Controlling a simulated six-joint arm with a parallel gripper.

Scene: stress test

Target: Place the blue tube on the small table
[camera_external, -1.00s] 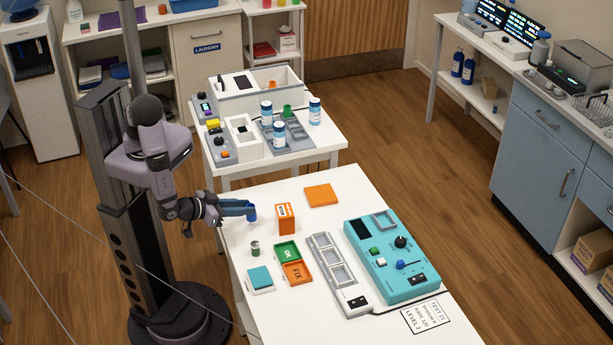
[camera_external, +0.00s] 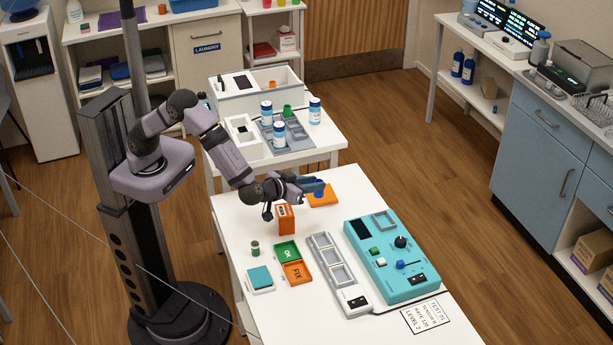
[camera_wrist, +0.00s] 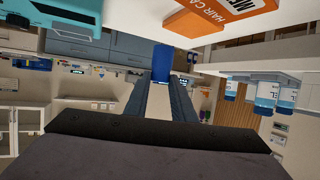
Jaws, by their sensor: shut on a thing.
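My gripper (camera_external: 314,187) is shut on the blue tube (camera_wrist: 162,59), which sits between the fingertips in the wrist view. I cannot tell the exact height. Two white tables are near: the front one (camera_external: 290,315), under my gripper, and a smaller one behind it (camera_external: 326,142). Which one is the task's small table is not marked.
An orange box (camera_external: 286,222) stands close below my wrist. A teal device (camera_external: 408,284), a grey slotted rack (camera_external: 322,248), and green and orange trays occupy the front table. Blue-and-white bottles (camera_external: 315,112) and a white bin (camera_external: 253,103) crowd the back table. Its front right corner is clear.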

